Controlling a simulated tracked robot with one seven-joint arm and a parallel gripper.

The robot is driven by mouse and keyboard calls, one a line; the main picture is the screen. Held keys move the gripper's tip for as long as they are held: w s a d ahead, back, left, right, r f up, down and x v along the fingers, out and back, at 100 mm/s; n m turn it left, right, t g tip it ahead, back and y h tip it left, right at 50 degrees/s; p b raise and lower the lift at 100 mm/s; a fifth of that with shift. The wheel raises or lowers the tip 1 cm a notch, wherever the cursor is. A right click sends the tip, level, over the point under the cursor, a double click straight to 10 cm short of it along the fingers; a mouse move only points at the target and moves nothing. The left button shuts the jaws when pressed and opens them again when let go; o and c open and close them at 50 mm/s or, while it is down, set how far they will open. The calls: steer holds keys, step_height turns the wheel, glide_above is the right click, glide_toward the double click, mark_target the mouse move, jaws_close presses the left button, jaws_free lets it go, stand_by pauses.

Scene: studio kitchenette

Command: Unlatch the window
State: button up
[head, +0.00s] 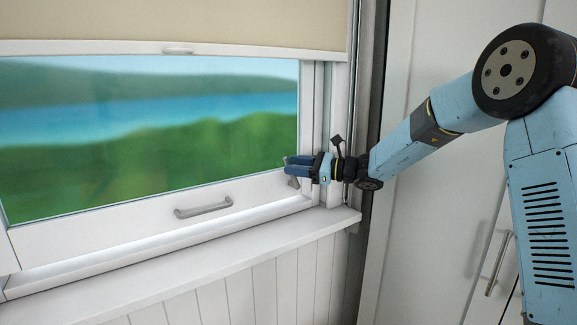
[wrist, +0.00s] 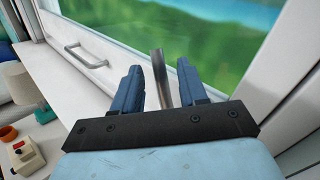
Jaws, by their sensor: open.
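The window (head: 150,140) is a white-framed sash with a green and blue view behind the glass. A grey metal latch lever (head: 293,183) shows just below my gripper's fingers at the sash's right side, mostly hidden by them. My gripper (head: 287,165) is open, with one finger on each side of the lever and visible gaps. It also shows in the wrist view (wrist: 160,70). Whether either finger touches the lever is unclear.
A grey pull handle (head: 203,207) sits on the lower sash rail. A white sill (head: 190,270) runs below. A beige blind (head: 170,22) hangs above. A cabinet door handle (head: 498,263) is at right. The wrist view shows a lamp (wrist: 22,88) and an orange pot (wrist: 8,132).

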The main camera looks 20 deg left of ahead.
steer(key=shift+a, duration=1.3)
jaws_close()
